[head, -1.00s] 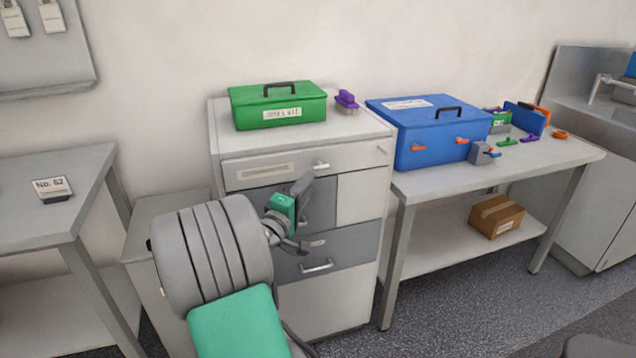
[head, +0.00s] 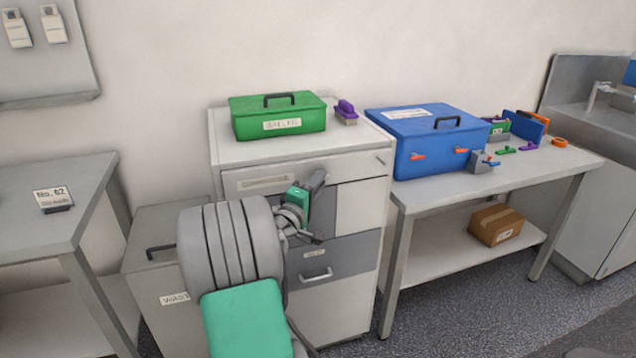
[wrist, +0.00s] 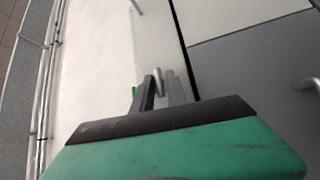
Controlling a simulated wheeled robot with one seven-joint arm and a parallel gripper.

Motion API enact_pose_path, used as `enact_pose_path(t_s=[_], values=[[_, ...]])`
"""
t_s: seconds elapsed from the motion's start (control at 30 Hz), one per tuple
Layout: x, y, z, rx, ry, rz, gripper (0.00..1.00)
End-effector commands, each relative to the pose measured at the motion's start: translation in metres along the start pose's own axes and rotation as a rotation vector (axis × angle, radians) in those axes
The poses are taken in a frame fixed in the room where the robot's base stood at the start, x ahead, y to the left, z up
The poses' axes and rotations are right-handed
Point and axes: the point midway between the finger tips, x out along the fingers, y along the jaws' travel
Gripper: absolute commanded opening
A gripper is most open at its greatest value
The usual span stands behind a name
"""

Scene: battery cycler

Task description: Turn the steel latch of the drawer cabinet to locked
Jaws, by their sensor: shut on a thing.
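The drawer cabinet (head: 350,255) stands in the middle of the head view, with pale and grey drawer fronts. My gripper (head: 319,179) is at its top drawer front, right of the label. In the wrist view my gripper (wrist: 161,90) has its two dark fingers close together around the small steel latch (wrist: 158,76), shut on it. Only the end of the latch shows between the fingers. In the head view my gripper covers the latch, so its exact angle cannot be told.
A green box (head: 279,118) and a purple-handled brush (head: 346,112) stand on the cabinet. A blue box (head: 425,143) is on the table (head: 560,170) at right. A waste bin (head: 150,285) stands left of the cabinet. A lower drawer handle (head: 317,275) sticks out below my gripper.

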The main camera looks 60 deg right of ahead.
Motion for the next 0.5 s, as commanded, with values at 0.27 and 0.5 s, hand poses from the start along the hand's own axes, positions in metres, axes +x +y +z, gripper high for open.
enact_pose_path(t_s=[0.27,0.5], values=[[0.0005,0.0039,-0.0009,0.003,0.001,0.007,0.0],[0.0008,0.0061,-0.0014,0.009,0.0,0.004,0.0]])
